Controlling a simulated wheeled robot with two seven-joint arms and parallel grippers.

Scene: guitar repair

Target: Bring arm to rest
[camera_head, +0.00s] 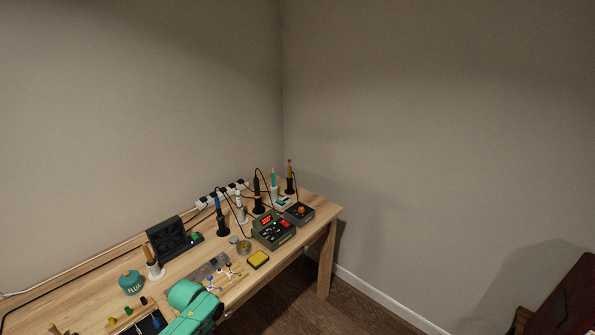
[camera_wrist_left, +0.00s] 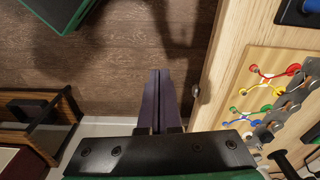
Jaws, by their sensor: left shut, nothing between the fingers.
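My left gripper (camera_wrist_left: 157,74) shows in the left wrist view with its two dark fingers pressed together and nothing between them. It is over the brown wooden floor (camera_wrist_left: 110,55), beside the edge of the wooden workbench (camera_wrist_left: 215,95). In the head view a teal link of my arm (camera_head: 190,300) reaches up from the bottom edge, in front of the workbench (camera_head: 185,264); no gripper fingers can be made out there. My right gripper is in neither view.
The bench holds several soldering irons in stands (camera_head: 222,220), a green control box (camera_head: 273,232), a yellow sponge (camera_head: 258,259) and a teal flux pot (camera_head: 131,282). Coloured clips (camera_wrist_left: 265,77) lie near the bench edge. Dark red furniture (camera_head: 570,300) stands at lower right. Floor between is clear.

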